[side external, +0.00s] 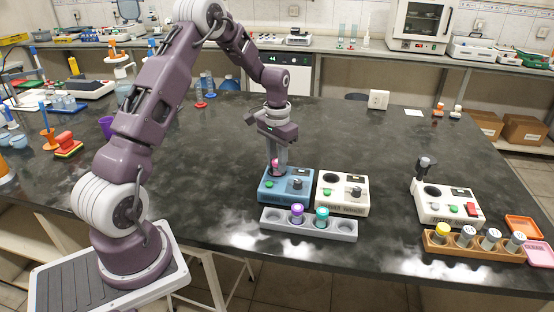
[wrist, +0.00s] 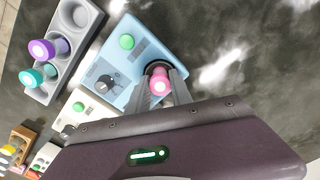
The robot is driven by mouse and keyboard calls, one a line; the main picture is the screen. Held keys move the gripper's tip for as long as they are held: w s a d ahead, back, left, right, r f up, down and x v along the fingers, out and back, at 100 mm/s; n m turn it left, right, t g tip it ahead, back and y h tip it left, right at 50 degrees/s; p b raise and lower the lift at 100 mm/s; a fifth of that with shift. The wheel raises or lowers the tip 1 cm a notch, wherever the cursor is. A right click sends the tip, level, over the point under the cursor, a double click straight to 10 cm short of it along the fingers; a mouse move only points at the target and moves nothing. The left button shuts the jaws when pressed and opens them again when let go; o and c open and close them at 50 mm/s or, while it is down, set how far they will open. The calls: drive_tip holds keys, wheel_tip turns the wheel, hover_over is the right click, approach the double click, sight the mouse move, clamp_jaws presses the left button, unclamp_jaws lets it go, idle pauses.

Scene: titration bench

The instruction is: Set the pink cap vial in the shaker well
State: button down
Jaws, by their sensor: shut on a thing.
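My gripper (side external: 277,163) is shut on the pink cap vial (side external: 275,162) and points down over the blue shaker (side external: 285,198). In the wrist view the pink cap (wrist: 159,84) sits between the two fingers, with the dark round well (wrist: 157,68) of the blue shaker (wrist: 165,48) around or just below it. The vial's body is mostly hidden by the cap and fingers. I cannot tell how deep the vial is in the well. The shaker also has a green button (wrist: 127,41) and a dark knob (wrist: 105,82).
A white device (side external: 341,205) stands right beside the shaker. A grey rack (side external: 340,231) in front holds a purple cap vial (side external: 297,212) and a teal cap vial (side external: 321,215). At the right are another white device (side external: 455,216) and a wooden rack (side external: 434,247) with several vials.

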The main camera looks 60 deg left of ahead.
drive_tip(key=shift+f, duration=0.1)
drive_tip(key=c, duration=0.7)
unclamp_jaws()
drive_tip(key=shift+o, duration=0.2)
drive_tip(key=shift+r, duration=3.05)
